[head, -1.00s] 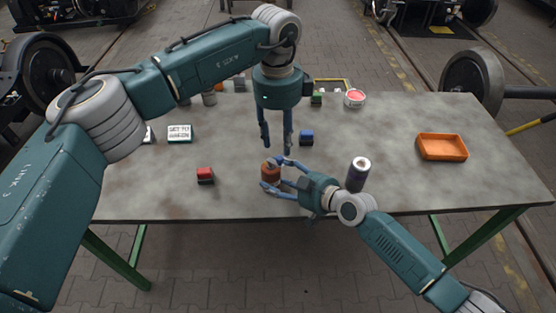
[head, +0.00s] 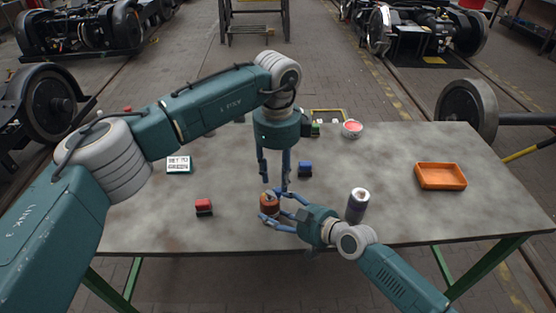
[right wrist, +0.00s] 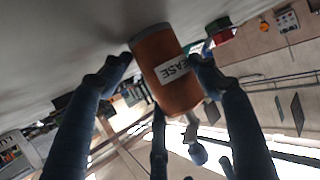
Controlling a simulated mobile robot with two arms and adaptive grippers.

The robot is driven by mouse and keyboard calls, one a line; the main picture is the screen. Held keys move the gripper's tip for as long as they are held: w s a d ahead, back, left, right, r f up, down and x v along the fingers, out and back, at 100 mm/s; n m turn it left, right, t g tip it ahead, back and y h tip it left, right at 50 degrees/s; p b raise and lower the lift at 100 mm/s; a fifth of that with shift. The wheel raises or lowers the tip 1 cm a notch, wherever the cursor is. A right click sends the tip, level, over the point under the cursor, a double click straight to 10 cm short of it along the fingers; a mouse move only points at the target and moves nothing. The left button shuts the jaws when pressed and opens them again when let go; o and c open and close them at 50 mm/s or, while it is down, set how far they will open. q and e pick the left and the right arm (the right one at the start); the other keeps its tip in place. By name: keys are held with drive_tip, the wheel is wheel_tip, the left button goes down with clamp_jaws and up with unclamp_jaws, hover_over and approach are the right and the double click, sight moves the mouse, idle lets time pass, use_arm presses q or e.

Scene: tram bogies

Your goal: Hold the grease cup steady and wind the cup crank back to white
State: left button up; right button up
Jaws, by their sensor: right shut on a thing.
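The grease cup (head: 269,206) is a small orange-brown cylinder standing near the table's front edge. My right gripper (head: 270,207) is shut on its sides from the right. In the right wrist view the cup (right wrist: 163,70) appears upside down between the fingers, with a white label reading "EASE". My left gripper (head: 274,186) points down just above the cup, fingers apart, with nothing seen between them. A small dark part shows on the cup's top, too small to make out as the crank or its colour. I cannot tell whether the left fingers touch it.
On the table (head: 330,222) are a red block (head: 204,207), a blue block (head: 305,169), a dark can with a pale top (head: 357,205), an orange tray (head: 441,176), a white sign (head: 179,164) and a red-and-white tub (head: 352,129). The right front is clear.

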sight(278, 189)
use_arm(q)
drive_tip(key=shift+w+f, duration=0.1)
drive_tip(key=shift+f, duration=2.25)
clamp_jaws()
drive_tip(key=shift+w+d+n, duration=0.1)
drive_tip(key=shift+w+n, duration=0.15)
drive_tip(key=shift+n, duration=0.75)
drive_tip(key=shift+w+d+n, duration=0.1)
drive_tip(key=shift+w+n, duration=0.15)
drive_tip(key=shift+n, duration=0.75)
